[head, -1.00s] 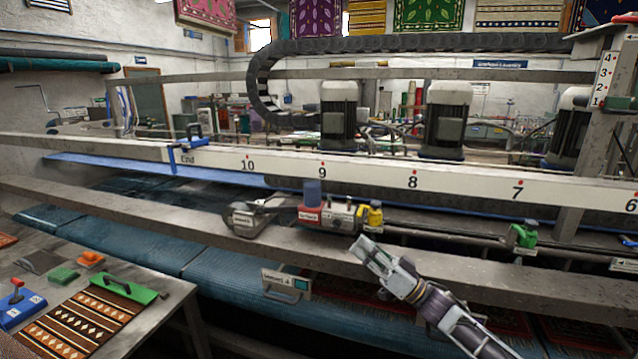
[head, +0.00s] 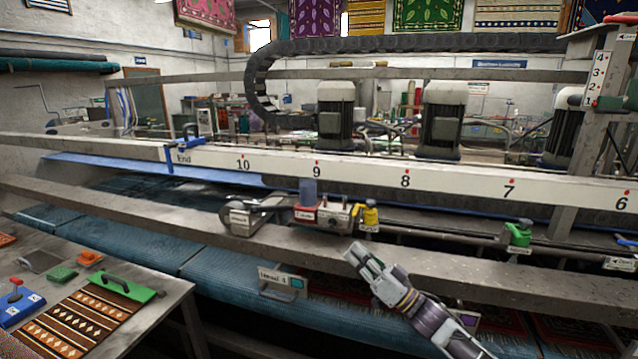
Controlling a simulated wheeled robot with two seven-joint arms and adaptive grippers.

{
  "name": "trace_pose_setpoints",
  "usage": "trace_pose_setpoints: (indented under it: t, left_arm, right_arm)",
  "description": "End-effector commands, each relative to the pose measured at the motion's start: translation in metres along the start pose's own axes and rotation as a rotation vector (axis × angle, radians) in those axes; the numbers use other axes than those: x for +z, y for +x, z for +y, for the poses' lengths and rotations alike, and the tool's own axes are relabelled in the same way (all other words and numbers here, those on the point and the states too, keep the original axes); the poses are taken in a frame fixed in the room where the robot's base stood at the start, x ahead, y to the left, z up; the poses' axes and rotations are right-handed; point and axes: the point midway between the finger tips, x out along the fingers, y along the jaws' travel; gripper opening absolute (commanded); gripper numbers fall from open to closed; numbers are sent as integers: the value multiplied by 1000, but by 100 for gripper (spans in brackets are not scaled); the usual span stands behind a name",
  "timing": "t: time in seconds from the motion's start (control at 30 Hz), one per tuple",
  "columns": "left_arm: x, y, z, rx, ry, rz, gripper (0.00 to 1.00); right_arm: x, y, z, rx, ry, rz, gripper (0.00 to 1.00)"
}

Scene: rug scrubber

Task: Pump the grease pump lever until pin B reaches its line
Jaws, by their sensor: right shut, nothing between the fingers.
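The grease pump (head: 320,216) sits on the near rail, a grey block with a red label and a blue-grey reservoir on top. A dark rounded part with a pale label (head: 241,219) joins its left side; I cannot tell for certain which part is the lever. Pin B and its line are too small to make out. My right gripper (head: 356,253) is shut and empty, in front of and below the pump's right end, apart from it. My left gripper is not in view.
A yellow valve (head: 370,214) stands right of the pump and a green valve (head: 519,234) farther right. A numbered beam (head: 450,183) runs behind. A table (head: 150,318) with a brush and rug sample is at lower left.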

Motion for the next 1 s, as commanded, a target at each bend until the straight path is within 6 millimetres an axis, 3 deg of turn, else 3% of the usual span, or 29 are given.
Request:
trace_pose_setpoints:
  t: [0.47, 0.77, 1.0]
  left_arm:
    - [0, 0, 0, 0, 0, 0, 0]
    - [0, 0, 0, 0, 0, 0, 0]
    - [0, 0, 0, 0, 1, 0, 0]
  right_arm:
    - [51, -18, 10, 313, -70, -85, 0]
    - [83, -48, 16, 520, -110, -204, 0]
    - [106, -84, 17, 672, -132, -333, 0]
